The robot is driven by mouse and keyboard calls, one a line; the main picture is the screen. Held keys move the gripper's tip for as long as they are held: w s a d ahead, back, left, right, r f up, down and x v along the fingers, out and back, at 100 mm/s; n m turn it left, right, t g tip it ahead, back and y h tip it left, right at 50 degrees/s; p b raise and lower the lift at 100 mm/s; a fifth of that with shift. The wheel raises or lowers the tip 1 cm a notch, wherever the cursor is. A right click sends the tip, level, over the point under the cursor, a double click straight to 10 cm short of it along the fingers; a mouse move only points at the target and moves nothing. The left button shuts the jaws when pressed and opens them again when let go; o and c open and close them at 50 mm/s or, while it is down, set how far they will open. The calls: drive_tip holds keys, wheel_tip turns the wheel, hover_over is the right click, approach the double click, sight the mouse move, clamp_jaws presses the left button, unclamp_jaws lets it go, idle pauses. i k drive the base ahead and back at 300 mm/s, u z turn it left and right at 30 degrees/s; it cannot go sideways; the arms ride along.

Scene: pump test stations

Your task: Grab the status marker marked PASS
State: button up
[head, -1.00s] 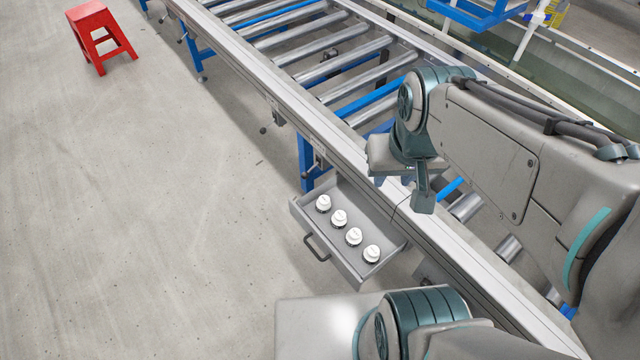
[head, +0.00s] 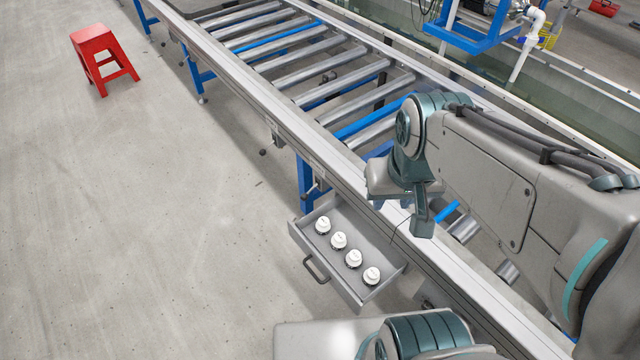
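Several small round white markers with dark bases stand in a row in an open grey drawer (head: 375,234) under the side of the roller conveyor. They are a far-left marker (head: 323,225), two middle markers (head: 338,240) (head: 353,259) and a near-right marker (head: 372,275). Any lettering is too small to read, so I cannot tell which is marked PASS. My gripper (head: 421,222) hangs from my arm over the conveyor's near rail, to the right of and above the drawer. It appears to hold nothing, but its finger opening does not show clearly.
The roller conveyor (head: 290,75) runs from top left to lower right, with a raised side rail. The drawer has a dark handle (head: 316,270) facing the open floor. A red stool (head: 103,58) stands at upper left. The grey floor (head: 150,220) at left is clear.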

sight(338, 243)
drive_tip(key=u, duration=0.05)
drive_tip(key=i, duration=0.45)
drive_tip(key=z, duration=2.25)
drive_tip(key=k, duration=1)
drive_tip(key=u, duration=0.95)
drive_tip(key=i, duration=0.5)
drive_tip(key=u, duration=0.05)
